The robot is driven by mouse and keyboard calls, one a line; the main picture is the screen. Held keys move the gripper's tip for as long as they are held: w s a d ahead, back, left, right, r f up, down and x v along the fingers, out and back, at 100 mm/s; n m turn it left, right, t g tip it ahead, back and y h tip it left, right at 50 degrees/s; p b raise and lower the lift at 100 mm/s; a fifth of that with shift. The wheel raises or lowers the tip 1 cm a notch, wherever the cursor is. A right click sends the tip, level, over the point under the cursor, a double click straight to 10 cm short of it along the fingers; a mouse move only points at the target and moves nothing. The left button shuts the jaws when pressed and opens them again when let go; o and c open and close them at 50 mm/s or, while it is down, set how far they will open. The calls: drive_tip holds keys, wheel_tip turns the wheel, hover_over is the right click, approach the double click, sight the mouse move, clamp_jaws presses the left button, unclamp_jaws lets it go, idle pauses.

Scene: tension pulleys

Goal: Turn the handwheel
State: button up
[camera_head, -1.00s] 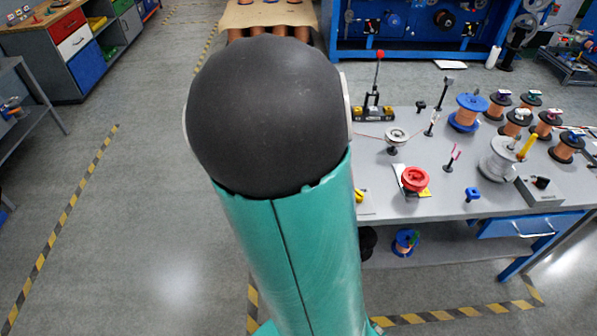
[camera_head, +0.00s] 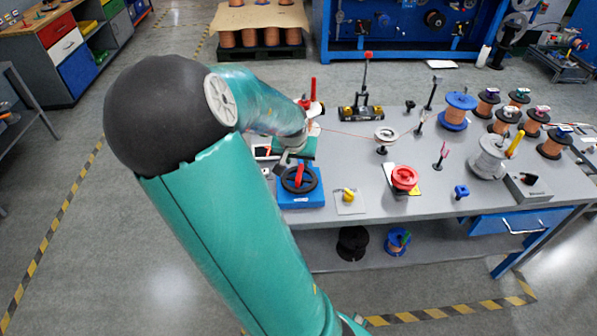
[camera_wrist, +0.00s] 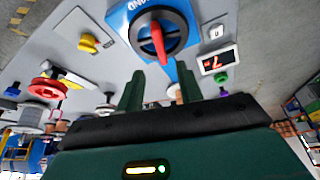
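The handwheel (camera_head: 290,183) is a black wheel with a red handle, mounted on a blue box (camera_head: 302,201) at the near left of the grey table. In the wrist view the handwheel (camera_wrist: 177,32) is at the top centre, with its red handle (camera_wrist: 158,42) pointing down between my fingers. My gripper (camera_wrist: 160,72) is open and empty, its two green fingers apart and seemingly just short of the wheel. In the head view my gripper (camera_head: 297,150) is just behind the wheel; its fingers are not clear there.
A red numeric display (camera_wrist: 217,61) is beside the blue box. A tension stand (camera_head: 362,112) and several copper spools stand farther back. A thin red wire crosses the table.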

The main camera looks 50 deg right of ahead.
sight(299, 172)
drive_tip(key=x, duration=0.9)
drive_tip(key=shift+f, duration=0.25)
drive_tip(key=shift+w, duration=0.1)
clamp_jaws()
